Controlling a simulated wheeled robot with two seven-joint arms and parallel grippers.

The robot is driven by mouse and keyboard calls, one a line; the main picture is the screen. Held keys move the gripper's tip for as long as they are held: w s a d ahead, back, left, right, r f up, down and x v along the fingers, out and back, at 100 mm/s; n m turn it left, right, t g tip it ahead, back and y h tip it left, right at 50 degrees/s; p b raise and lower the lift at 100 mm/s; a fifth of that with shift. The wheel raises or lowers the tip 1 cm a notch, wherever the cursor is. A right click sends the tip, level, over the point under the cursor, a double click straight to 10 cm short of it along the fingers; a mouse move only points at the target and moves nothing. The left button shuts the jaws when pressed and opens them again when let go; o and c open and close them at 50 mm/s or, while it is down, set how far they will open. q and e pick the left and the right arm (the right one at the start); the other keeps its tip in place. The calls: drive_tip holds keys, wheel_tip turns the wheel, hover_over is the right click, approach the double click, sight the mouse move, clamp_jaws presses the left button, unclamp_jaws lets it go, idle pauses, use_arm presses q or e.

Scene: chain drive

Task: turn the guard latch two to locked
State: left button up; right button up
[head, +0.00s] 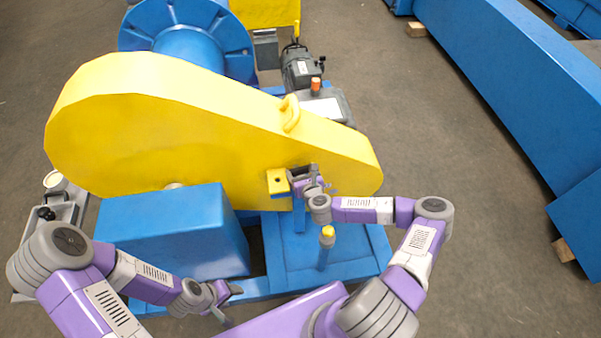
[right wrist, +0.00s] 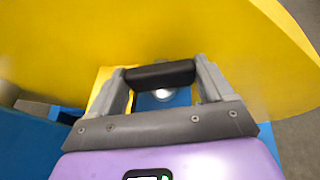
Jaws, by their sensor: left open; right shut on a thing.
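The yellow chain guard (head: 150,125) stands across the middle of the head view. My right gripper (head: 305,180) is at its lower right face, beside a small yellow block (head: 278,182). In the right wrist view my right gripper (right wrist: 163,79) is shut on a black latch handle (right wrist: 155,74), which lies crosswise between its fingers. A round silver part shows just below the handle. Which number the latch bears, and whether it is locked, I cannot tell. My left gripper (head: 226,304) is open and empty near the bottom, in front of the blue box, away from the guard.
A blue box (head: 170,235) stands in front of the guard at left. A blue post with a yellow top (head: 327,236) rises from the base frame close below my right wrist. A grey motor (head: 300,68) is behind the guard. Open floor lies at right, before a long blue beam (head: 515,85).

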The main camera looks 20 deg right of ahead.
drive_tip(key=n+y, duration=0.1)
drive_tip(key=n+y+b, duration=0.1)
drive_tip(key=n+y, duration=0.1)
drive_tip(key=shift+d+f, duration=0.15)
drive_tip(key=shift+d, duration=0.15)
drive_tip(key=shift+d+n+g+y+b, duration=0.1)
drive_tip(key=shift+n+g+y+b, duration=0.55)
drive_tip(key=shift+n+y, duration=0.85)
drive_tip(key=shift+y, duration=0.3)
drive_tip(key=o, duration=0.8)
drive_tip(key=shift+o, duration=0.7)
drive_tip(key=shift+r+m, duration=0.2)
drive_tip(key=shift+m, duration=0.1)
